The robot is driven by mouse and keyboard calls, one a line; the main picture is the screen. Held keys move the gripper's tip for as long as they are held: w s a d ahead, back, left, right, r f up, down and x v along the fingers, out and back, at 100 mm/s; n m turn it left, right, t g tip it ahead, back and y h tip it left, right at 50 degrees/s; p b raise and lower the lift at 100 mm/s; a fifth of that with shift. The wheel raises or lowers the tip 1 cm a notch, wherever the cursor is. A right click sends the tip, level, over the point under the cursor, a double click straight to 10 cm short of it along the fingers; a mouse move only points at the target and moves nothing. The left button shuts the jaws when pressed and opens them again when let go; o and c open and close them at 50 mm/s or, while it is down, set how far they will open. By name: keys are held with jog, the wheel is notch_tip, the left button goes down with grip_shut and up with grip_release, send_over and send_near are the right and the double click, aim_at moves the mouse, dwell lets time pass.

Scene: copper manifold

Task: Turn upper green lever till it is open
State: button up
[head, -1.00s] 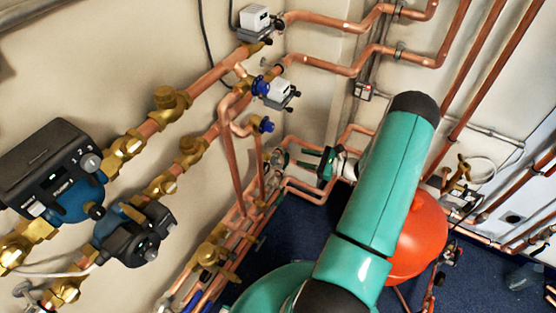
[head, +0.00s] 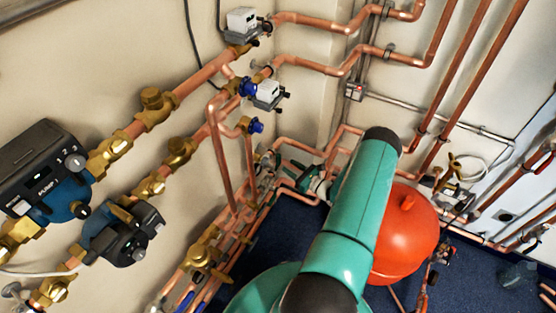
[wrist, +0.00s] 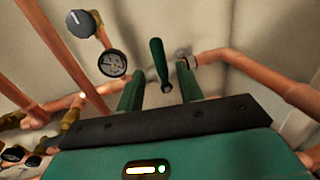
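The green lever (wrist: 158,62) stands nearly upright in the wrist view, on a copper pipe near the wall corner. It shows between the two green fingers of my gripper (wrist: 159,80), with a gap on either side. The fingers are apart and hold nothing. I cannot tell how far the lever lies beyond the fingertips. In the head view my gripper (head: 319,185) is partly hidden behind my arm, close to the pipes in the corner, and I cannot pick out the lever there.
A round gauge (wrist: 112,63) and a grey-faced dial (wrist: 80,21) are left of the lever. A copper pipe (wrist: 225,60) runs right of it. In the head view, a red tank (head: 408,235) stands right of my arm. Pumps (head: 45,175) and brass valves line the left wall.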

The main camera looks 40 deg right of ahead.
aim_at(279, 159)
jog(key=w, duration=0.4)
jog(key=w+a, duration=0.1)
jog(key=w, duration=0.2)
jog(key=shift+c, duration=0.3)
grip_shut()
